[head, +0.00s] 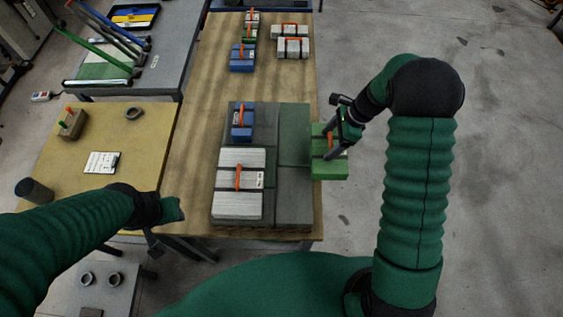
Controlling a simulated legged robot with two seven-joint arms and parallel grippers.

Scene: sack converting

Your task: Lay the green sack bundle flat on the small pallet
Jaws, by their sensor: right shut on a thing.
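The green sack bundle (329,170) with an orange strap is at the right edge of the dark grey slab, the likely small pallet (295,205). My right gripper (338,148) is shut on the bundle from above, near its strap. The bundle looks roughly level and reaches out past the table's right edge; its height above the surface is hard to judge. The slab's right strip is bare. My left gripper (160,235) hangs low at the left, over the gap beside the table; its fingers are too unclear to read.
A large pale bundle (237,187) and a blue bundle (242,118) lie on the slab's left part. More blue, pale and green bundles stand at the far end of the wooden table (190,170). A yellow-topped bench (135,155) stands at the left.

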